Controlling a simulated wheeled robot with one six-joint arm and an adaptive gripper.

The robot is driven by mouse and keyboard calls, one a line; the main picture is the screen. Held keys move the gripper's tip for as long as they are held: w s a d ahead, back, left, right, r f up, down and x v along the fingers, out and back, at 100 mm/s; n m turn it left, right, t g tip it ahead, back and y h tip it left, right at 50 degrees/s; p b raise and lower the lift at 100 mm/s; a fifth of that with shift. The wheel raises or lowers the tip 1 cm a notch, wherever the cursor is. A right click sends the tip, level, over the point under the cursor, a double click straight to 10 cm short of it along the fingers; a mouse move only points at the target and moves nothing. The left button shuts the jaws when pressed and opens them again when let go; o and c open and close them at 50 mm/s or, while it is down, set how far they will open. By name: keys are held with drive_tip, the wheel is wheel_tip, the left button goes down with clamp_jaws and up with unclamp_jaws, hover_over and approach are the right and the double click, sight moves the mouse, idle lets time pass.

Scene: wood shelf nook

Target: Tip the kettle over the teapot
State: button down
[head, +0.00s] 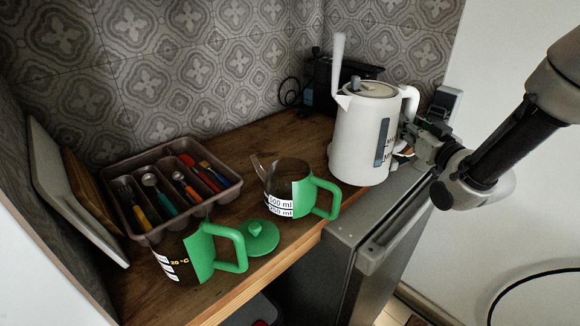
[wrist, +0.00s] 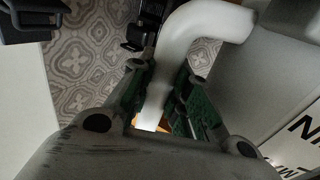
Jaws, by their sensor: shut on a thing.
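The white kettle (head: 357,140) is upright at the right end of the wooden counter, its spout toward the left. I cannot tell whether its base touches the counter. My gripper (head: 418,146) comes from the right and is shut on the kettle's handle. In the wrist view the white handle (wrist: 190,32) passes down between the green-padded fingers (wrist: 163,108). The teapot (head: 287,183), with dark glass, a green handle and a volume label, stands left of and nearer than the kettle, apart from it. Its top looks open. A green lid (head: 258,238) lies beside it.
A second green-handled vessel (head: 185,258) stands at the front left. A brown cutlery tray (head: 112,172) with colourful handles lies behind it. Boards (head: 75,190) lean on the left wall. A dark appliance (head: 325,78) stands behind the kettle. Bare counter shows between tray and kettle.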

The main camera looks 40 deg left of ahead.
drive_tip(key=shift+s+a+r+n+g+y, duration=0.15)
drive_tip(key=shift+s+a+n+g+y, duration=0.1)
drive_tip(key=shift+s+g, duration=0.25)
drive_tip(key=shift+s+a+r+n+g+y, duration=0.2)
drive_tip(key=shift+s+n+g+y, duration=0.1)
drive_tip(key=shift+s, duration=0.3)
drive_tip(key=shift+s+a+r, duration=0.2)
